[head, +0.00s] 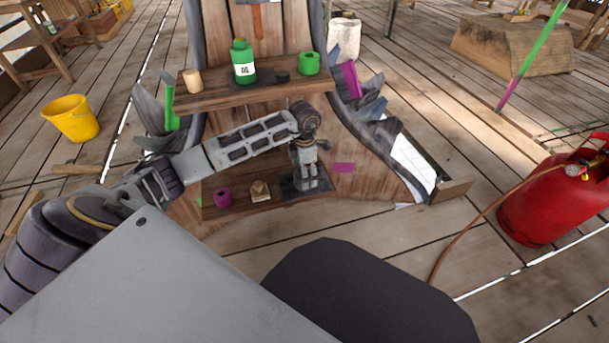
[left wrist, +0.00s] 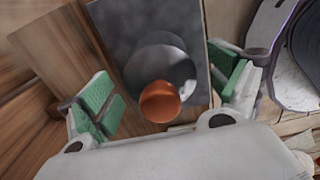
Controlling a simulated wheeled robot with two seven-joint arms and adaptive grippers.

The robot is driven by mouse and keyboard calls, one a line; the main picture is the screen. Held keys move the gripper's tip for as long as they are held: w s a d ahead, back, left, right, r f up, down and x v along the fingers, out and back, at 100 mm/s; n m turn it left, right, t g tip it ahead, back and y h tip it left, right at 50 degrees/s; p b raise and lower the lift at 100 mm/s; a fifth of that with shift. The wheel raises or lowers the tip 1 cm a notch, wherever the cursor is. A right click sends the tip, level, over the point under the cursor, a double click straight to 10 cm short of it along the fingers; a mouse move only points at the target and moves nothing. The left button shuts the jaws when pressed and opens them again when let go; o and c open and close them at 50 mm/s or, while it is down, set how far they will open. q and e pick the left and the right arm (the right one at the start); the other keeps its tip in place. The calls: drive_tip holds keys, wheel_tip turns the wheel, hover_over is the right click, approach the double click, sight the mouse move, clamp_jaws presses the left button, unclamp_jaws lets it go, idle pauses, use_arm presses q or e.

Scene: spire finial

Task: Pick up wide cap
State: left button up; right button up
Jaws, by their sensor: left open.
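In the left wrist view, a round grey shiny piece (left wrist: 158,52) with a copper-coloured ball (left wrist: 160,101) at its near side lies over a dark mat (left wrist: 192,25). The round piece looks like the wide cap, but I cannot tell for sure. My left gripper (head: 305,182) points down over the dark mat on the lower shelf and hides the piece in the head view. In the wrist view, the green-padded fingers of my left gripper (left wrist: 162,95) are open, one on each side of the piece, with gaps. My right gripper is not in view.
The lower shelf (head: 240,212) also holds a magenta ring (head: 222,197) and a small pale block (head: 260,191). The upper shelf (head: 215,101), above my left gripper, holds a green bottle (head: 243,63), a wooden cylinder (head: 192,81), a dark disc (head: 283,76) and a green ring (head: 310,63).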

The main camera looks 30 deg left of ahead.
use_arm(q)
drive_tip(key=c, duration=1.4)
drive_tip(key=shift+c, duration=0.2)
drive_tip(key=shift+r, duration=0.15)
wheel_tip(320, 180, up, 8)
drive_tip(key=p, duration=0.3)
drive_tip(key=shift+r+p, duration=0.25)
drive_tip(key=shift+p, duration=0.05)
drive_tip(key=shift+r, duration=0.65)
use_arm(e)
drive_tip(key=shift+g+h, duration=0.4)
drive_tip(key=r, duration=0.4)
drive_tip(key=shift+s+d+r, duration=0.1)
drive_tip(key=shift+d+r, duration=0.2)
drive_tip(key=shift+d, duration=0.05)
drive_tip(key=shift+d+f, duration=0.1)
